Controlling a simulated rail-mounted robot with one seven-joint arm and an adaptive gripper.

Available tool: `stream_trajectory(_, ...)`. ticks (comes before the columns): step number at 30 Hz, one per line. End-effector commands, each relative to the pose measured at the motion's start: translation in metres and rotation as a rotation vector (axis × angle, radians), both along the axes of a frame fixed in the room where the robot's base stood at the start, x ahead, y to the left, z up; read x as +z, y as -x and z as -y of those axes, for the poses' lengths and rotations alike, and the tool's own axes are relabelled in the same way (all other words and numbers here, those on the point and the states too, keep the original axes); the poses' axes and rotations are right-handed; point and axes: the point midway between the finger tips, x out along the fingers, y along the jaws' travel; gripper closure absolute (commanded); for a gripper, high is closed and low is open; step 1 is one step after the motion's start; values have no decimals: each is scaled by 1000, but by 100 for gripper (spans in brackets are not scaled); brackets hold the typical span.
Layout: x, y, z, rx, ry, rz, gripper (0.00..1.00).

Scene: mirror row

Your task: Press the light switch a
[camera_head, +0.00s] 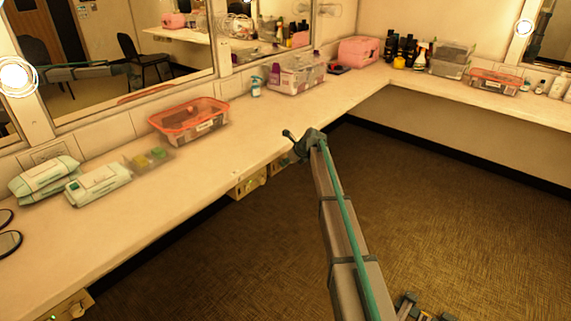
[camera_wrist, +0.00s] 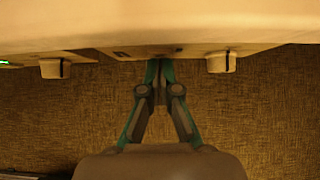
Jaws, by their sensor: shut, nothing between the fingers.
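Small pale yellow switch boxes sit under the front edge of the long counter. In the head view, one box (camera_head: 247,185) is left of my gripper (camera_head: 297,147) and another (camera_head: 278,165) is just below it, partly hidden. In the wrist view, my gripper (camera_wrist: 158,72) is shut and empty, its tips pointing at the counter's underside edge. A pale knob (camera_wrist: 52,68) is to its left and another knob (camera_wrist: 222,62) to its right. Small dark marks show on the panel near the tips. I cannot tell which part is light switch a, or whether the tips touch.
The white counter (camera_head: 225,140) runs along the mirrors. It holds wipe packs (camera_head: 100,184), an orange-rimmed bin (camera_head: 190,120) and a clear bin of bottles (camera_head: 297,75). Another yellow box (camera_head: 70,305) is at lower left. The carpet (camera_head: 440,190) right of my arm is mostly clear.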

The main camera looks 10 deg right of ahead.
Motion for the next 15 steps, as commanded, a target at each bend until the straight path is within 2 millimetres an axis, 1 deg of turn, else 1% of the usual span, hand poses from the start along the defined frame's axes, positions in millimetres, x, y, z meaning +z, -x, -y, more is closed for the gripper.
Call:
stream_trajectory(8, 1, 3, 2, 0, 1, -1, 100)
stream_trajectory(11, 3, 11, 8, -1, 0, -1, 100)
stream_trajectory(15, 8, 28, 21, 1, 0, -1, 100)
